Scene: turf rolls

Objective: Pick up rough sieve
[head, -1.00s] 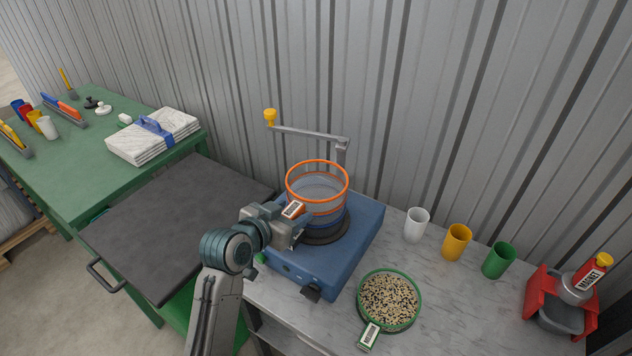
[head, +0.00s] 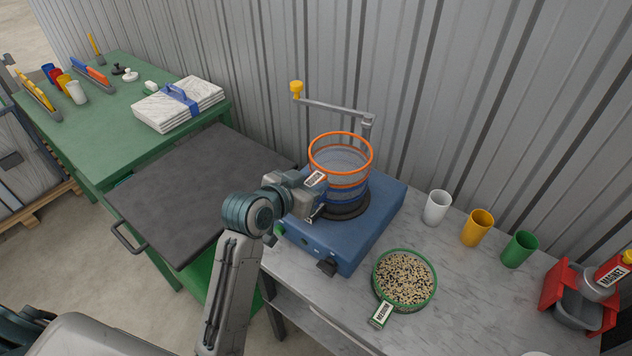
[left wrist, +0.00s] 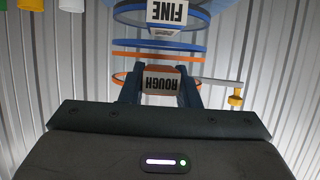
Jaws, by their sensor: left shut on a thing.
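In the left wrist view, which is upside down, the handle's "ROUGH" tag (left wrist: 162,84) sits between my fingers (left wrist: 160,92). The fine sieve (head: 343,194), blue-ringed, is directly beneath, and its "FINE" tag (left wrist: 167,12) shows in the wrist view. I cannot tell whether the two sieves touch. My right gripper is not in view.
A green sieve of seeds (head: 434,290) stands in front. White (head: 437,208), yellow (head: 477,228) and green (head: 520,249) cups stand right. A dark slab (head: 190,190) lies left.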

